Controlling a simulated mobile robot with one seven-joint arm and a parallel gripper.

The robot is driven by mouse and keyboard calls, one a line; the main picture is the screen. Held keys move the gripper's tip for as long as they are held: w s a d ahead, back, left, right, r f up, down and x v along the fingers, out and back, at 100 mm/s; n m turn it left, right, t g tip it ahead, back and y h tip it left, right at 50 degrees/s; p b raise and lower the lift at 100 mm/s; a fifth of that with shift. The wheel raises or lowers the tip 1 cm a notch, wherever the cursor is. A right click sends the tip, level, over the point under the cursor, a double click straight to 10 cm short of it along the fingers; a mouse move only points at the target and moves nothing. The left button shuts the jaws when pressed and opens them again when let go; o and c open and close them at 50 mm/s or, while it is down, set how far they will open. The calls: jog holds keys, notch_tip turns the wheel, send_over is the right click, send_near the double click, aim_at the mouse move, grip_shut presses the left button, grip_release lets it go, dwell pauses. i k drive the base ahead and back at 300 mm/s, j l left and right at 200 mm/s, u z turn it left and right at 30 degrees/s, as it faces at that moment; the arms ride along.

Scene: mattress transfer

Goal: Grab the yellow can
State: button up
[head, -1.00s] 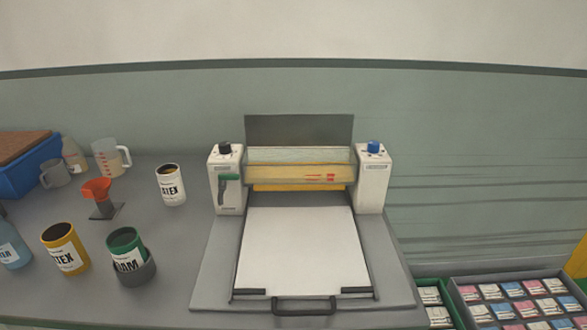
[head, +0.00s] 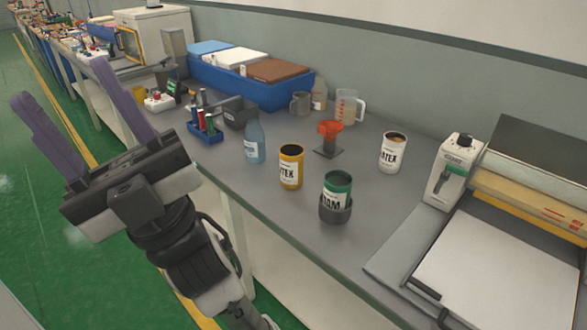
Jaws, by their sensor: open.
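The yellow can (head: 291,167) stands upright on the grey bench, with a white label around it and an open, dark top. A green can (head: 337,192) in a dark grey holder stands just right of it. A blue bottle (head: 254,143) stands just left of it. My gripper (head: 75,110) is at the left, over the floor in the picture and well apart from the can. Its two purple fingers are spread wide with nothing between them.
An orange funnel on a stand (head: 329,137), a white can (head: 392,152) and a measuring jug (head: 349,106) are behind the yellow can. Blue bins (head: 240,88) line the back. A flat-bed machine (head: 470,250) fills the right. Bare bench lies before the yellow can.

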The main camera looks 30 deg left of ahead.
aim_at(291, 155)
jog(key=j+z, duration=0.15)
jog(key=z, duration=0.3)
jog(key=j+z, duration=0.15)
jog(key=z, duration=0.25)
jog(key=k+j+z, duration=0.1)
jog(key=j+z, duration=0.2)
jog(key=j, duration=0.15)
jog(key=k+j+z, duration=0.25)
jog(key=j, duration=0.2)
jog(key=k+j, duration=0.1)
jog(key=j, duration=0.25)
jog(key=k+j+z, duration=0.1)
jog(key=j, duration=0.25)
jog(key=k+j, duration=0.15)
jog(key=j, duration=0.2)
jog(key=k+j+z, duration=0.1)
jog(key=j, duration=0.25)
jog(key=k, duration=0.05)
